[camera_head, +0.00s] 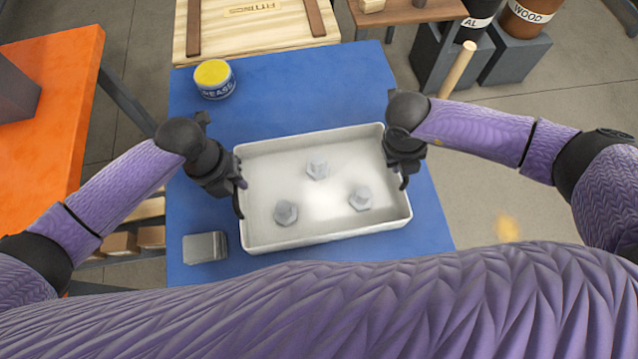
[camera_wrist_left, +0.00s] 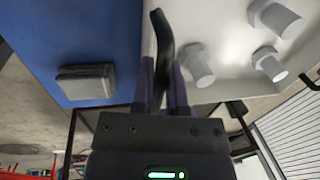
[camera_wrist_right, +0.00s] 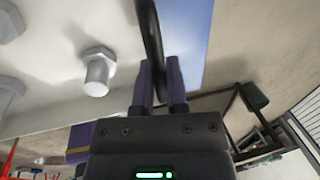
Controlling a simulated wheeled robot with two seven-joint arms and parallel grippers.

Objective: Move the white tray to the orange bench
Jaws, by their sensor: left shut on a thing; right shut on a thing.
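The white tray (camera_head: 325,238) is over the blue bench (camera_head: 290,88), with three grey hex bolts (camera_head: 317,169) in it. I cannot tell whether it rests on the bench or is just above it. My left gripper (camera_head: 238,190) is shut on the dark handle (camera_wrist_left: 162,50) at the tray's left end. My right gripper (camera_head: 404,165) is shut on the dark handle (camera_wrist_right: 150,40) at its right end. The orange bench (camera_head: 55,80) stands at the far left, apart from the blue bench.
A yellow-lidded grease tin (camera_head: 214,80) stands on the blue bench behind the tray. A grey block (camera_head: 205,248) lies left of the tray. A wooden crate (camera_head: 255,28) is at the back. A dark grey object (camera_head: 14,95) sits on the orange bench; its front part is clear.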

